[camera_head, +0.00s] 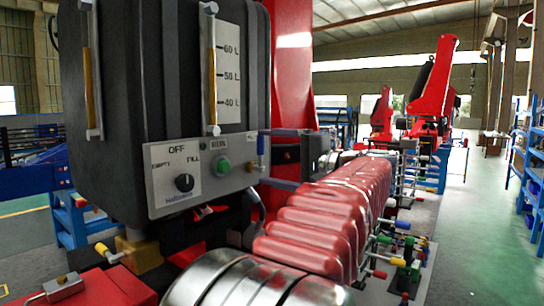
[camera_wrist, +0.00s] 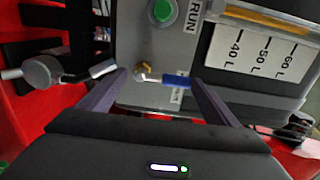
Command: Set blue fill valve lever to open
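The blue fill valve lever (camera_head: 261,145) is at the right end of the grey control panel (camera_head: 212,180) and points upward in the head view. In the wrist view the blue lever (camera_wrist: 177,82) points right from its brass valve (camera_wrist: 143,73). My gripper (camera_head: 262,157) reaches in from the right, one finger above and one below the valve. In the wrist view my gripper (camera_wrist: 160,77) is open, with the valve and lever between its fingertips. The lever's tip appears close to the right fingertip; I cannot tell if they touch.
The panel has a black knob (camera_head: 184,182) and a green button (camera_head: 222,165), beside the valve. The black tank (camera_head: 160,70) with a level gauge (camera_head: 229,75) stands above. Red cylinders (camera_head: 325,215) lie below my gripper. A green floor is clear at right.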

